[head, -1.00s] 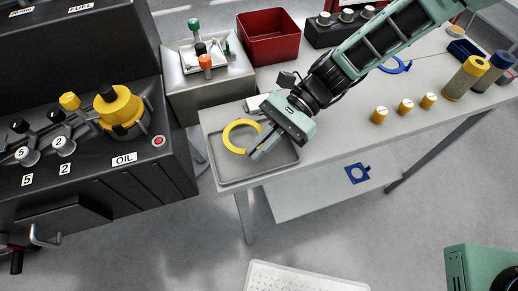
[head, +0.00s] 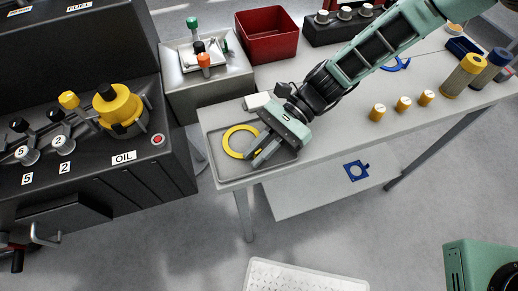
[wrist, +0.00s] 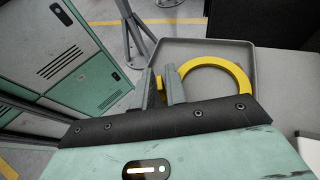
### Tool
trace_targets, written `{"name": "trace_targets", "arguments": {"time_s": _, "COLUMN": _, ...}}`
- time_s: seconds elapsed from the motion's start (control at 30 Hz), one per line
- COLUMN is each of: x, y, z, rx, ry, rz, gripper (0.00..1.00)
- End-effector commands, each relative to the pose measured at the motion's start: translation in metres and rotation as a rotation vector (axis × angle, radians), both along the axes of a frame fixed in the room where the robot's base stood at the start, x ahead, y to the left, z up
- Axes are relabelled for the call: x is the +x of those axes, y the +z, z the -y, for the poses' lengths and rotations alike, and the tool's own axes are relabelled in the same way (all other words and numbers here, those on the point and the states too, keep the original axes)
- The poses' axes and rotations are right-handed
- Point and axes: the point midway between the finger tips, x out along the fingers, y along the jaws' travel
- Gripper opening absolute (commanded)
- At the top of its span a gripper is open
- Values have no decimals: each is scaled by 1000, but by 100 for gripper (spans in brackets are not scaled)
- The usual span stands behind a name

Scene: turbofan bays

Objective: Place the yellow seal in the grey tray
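The yellow seal (head: 228,137) is a flat ring lying in the grey tray (head: 232,179) at the table's left end. It also shows in the wrist view (wrist: 245,80), inside the tray (wrist: 203,44). My gripper (head: 260,154) is low over the tray, at the right side of the ring. Its two fingers (wrist: 160,88) stand apart, with a small yellow tab of the seal in the gap between them. The right finger hides part of the ring's edge in the wrist view. I cannot see either finger pressing on the tab.
A red bin (head: 270,45) and a metal box with coloured-handled tools (head: 208,85) stand behind the tray. Several yellow-capped pieces (head: 403,104) stand to the right on the table. The black OIL console (head: 110,170) is at left. A blue part (head: 356,171) lies on the lower shelf.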

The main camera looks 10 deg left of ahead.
Motion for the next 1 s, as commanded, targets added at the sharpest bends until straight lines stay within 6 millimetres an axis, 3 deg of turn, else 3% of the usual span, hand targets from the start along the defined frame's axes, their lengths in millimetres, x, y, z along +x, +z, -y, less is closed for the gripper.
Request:
{"name": "trace_targets", "arguments": {"time_s": 0.03, "x": -1, "y": -13, "z": 5, "rx": -17, "ry": -1, "rz": 4, "gripper": 14}}
{"name": "trace_targets", "arguments": {"time_s": 0.17, "x": -1, "y": -14, "z": 5, "rx": -16, "ry": 0, "rz": 4, "gripper": 14}}
{"name": "trace_targets", "arguments": {"time_s": 0.37, "x": -1, "y": 0, "z": 5, "rx": -16, "ry": 1, "rz": 5, "gripper": 14}}
{"name": "trace_targets", "arguments": {"time_s": 0.47, "x": 14, "y": 2, "z": 14, "rx": -14, "ry": -4, "rz": 8, "gripper": 14}}
{"name": "trace_targets", "arguments": {"time_s": 0.8, "x": 68, "y": 34, "z": 52, "rx": -11, "ry": -6, "rz": 6, "gripper": 14}}
{"name": "trace_targets", "arguments": {"time_s": 1.0, "x": 85, "y": 46, "z": 65, "rx": -9, "ry": -3, "rz": 4, "gripper": 14}}
